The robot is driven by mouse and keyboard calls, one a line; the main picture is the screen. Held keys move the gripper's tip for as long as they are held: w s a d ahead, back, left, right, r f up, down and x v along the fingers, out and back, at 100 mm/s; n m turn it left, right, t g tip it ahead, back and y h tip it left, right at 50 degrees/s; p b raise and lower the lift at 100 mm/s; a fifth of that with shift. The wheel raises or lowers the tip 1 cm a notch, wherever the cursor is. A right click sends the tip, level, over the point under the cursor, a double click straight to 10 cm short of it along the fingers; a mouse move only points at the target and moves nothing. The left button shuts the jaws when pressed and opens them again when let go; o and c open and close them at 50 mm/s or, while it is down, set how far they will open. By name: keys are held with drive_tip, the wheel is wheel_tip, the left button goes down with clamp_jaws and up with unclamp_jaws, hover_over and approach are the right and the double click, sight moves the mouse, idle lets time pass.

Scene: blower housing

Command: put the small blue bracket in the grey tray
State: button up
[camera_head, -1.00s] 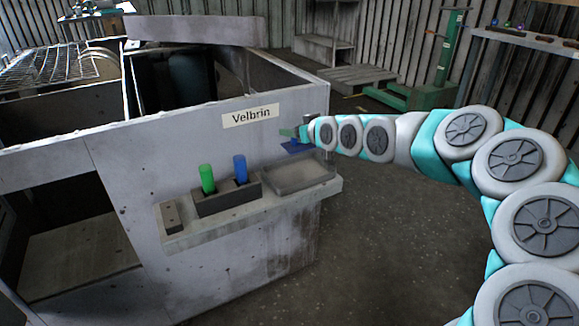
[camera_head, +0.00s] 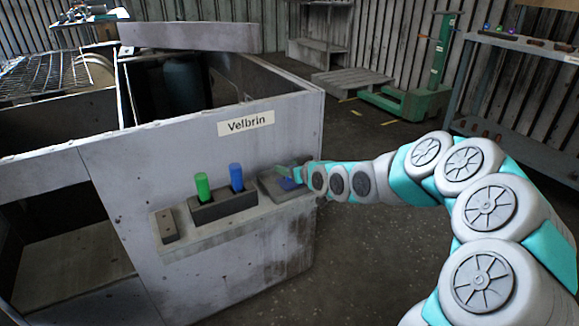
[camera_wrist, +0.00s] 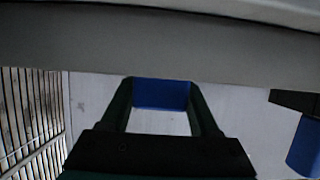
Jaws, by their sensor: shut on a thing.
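The small blue bracket (camera_head: 289,184) is at the right end of the shelf, low over the grey tray (camera_head: 267,190). My gripper (camera_head: 292,176) is shut on it. In the wrist view the blue bracket (camera_wrist: 161,94) sits between the two dark fingers of my gripper (camera_wrist: 161,86). A broad grey surface crosses the wrist view just beyond it. My arm's end hides part of the tray, and I cannot tell whether the bracket touches the tray floor.
A dark holder (camera_head: 223,207) with a green cylinder (camera_head: 202,186) and a blue cylinder (camera_head: 236,177) stands left of the tray.

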drive_tip(key=shift+f, duration=0.1)
drive_tip(key=o, duration=1.5)
drive_tip(key=shift+c, duration=0.2)
drive_tip(key=shift+r, duration=0.2)
drive_tip(key=b+v, duration=0.2)
drive_tip(key=v, duration=1)
drive_tip(key=shift+f, duration=0.1)
